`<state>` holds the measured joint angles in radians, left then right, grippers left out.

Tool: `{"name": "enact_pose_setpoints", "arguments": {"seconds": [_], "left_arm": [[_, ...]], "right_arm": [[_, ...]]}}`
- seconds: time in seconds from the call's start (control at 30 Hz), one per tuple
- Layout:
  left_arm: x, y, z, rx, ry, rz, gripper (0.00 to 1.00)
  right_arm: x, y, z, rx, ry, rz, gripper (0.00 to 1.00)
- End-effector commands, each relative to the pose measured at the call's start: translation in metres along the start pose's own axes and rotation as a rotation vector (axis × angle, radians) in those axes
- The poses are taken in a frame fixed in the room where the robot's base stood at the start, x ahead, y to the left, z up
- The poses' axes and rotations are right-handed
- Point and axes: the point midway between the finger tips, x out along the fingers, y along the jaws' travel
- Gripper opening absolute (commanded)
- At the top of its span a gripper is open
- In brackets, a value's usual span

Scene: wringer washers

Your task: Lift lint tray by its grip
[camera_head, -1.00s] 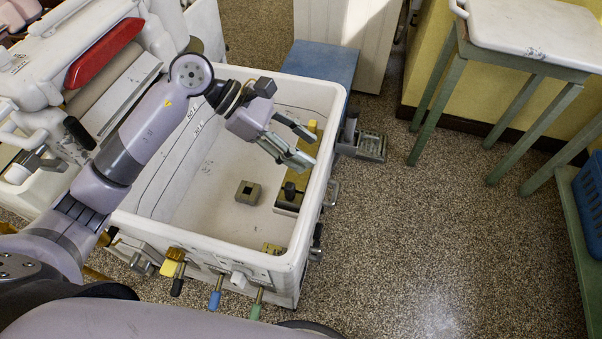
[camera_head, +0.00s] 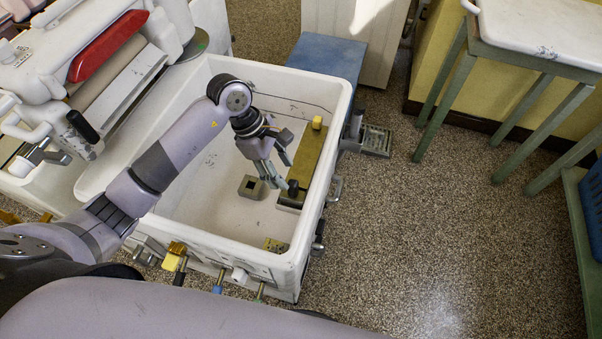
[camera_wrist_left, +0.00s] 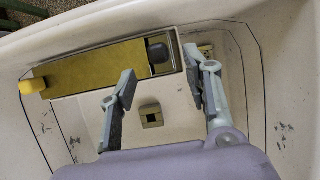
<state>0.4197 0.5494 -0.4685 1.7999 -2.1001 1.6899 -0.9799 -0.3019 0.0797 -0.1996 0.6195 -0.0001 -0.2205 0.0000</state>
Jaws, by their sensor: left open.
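A long ochre tray (camera_head: 311,150), which looks like the lint tray, lies along the right inner wall of the white tub (camera_head: 343,110). My left gripper (camera_head: 285,174) is open inside the tub, close to the knob. In the wrist view its fingertips (camera_wrist_left: 159,63) are on either side of the knob's position; contact cannot be told.
A small square block (camera_head: 250,187) with a dark hole sits on the tub floor. A wringer with a red bar (camera_head: 108,46) stands left. Taps (camera_head: 175,257) line the tub's front.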

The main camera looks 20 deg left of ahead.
Motion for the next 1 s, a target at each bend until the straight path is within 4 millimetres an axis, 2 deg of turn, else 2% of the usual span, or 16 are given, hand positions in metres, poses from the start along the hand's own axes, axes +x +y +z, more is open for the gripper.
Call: {"name": "enact_pose_setpoints", "arguments": {"seconds": [0.17,0.37,0.53,0.8,1.0], "left_arm": [[0.011,-0.001,0.001,-0.001,-0.001,-0.002,0.45],[0.037,-0.001,0.009,-0.002,-0.004,-0.005,0.45],[0.057,0.000,0.007,-0.002,-0.001,-0.001,0.45],[0.059,0.001,0.006,0.001,0.001,0.001,0.44],[0.059,0.001,0.006,0.001,0.001,0.001,0.31]], "right_arm": [[-0.003,0.002,0.000,-0.001,0.000,0.002,0.73],[-0.015,0.002,-0.001,-0.001,0.000,0.002,0.73],[-0.016,0.002,-0.002,-0.001,0.001,0.002,0.73],[-0.015,0.002,-0.003,-0.001,0.002,0.002,0.73],[-0.015,0.002,-0.003,-0.001,0.003,0.002,0.73]]}}
